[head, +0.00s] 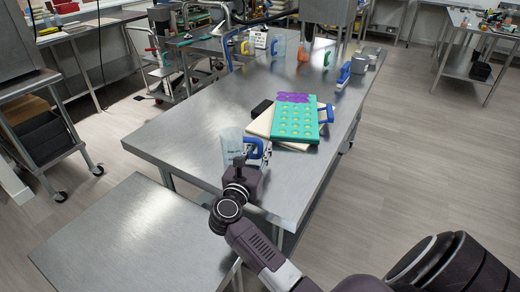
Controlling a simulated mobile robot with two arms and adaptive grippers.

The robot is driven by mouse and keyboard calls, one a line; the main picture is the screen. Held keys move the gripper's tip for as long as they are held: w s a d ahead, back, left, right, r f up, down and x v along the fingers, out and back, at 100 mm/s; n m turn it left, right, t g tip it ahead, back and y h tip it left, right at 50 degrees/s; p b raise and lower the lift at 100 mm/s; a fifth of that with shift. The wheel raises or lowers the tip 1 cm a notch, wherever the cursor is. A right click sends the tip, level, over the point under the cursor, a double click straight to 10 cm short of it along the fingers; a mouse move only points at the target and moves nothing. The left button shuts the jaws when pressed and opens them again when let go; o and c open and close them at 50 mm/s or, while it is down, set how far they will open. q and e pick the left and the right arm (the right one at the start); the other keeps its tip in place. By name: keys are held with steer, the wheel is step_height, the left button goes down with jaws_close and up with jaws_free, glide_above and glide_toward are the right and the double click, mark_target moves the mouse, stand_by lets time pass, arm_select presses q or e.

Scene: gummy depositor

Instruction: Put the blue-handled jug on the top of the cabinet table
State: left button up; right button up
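A clear jug (231,146) with a blue handle (254,146) stands near the front edge of the large steel table (190,125). My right gripper (255,158) reaches in from the bottom right and is at the handle, with fingers on either side of it. Whether the fingers press on the handle is too small to tell. My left gripper is not in view. Which surface is the cabinet table I cannot tell; a lower steel table (130,240) stands at the front left.
A green mould tray (296,120) with purple pieces lies on a pale board (262,124) just behind the jug. A small black box (261,108) lies beside it. Several other jugs and a metal pot (360,64) stand at the far end. The lower table's top is clear.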

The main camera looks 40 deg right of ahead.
steer(key=shift+r, duration=0.15)
steer(key=b+v, duration=0.2)
steer(key=v, duration=0.9)
steer(key=shift+s, duration=0.1)
steer(key=shift+s+a, duration=0.25)
steer(key=shift+a, duration=0.15)
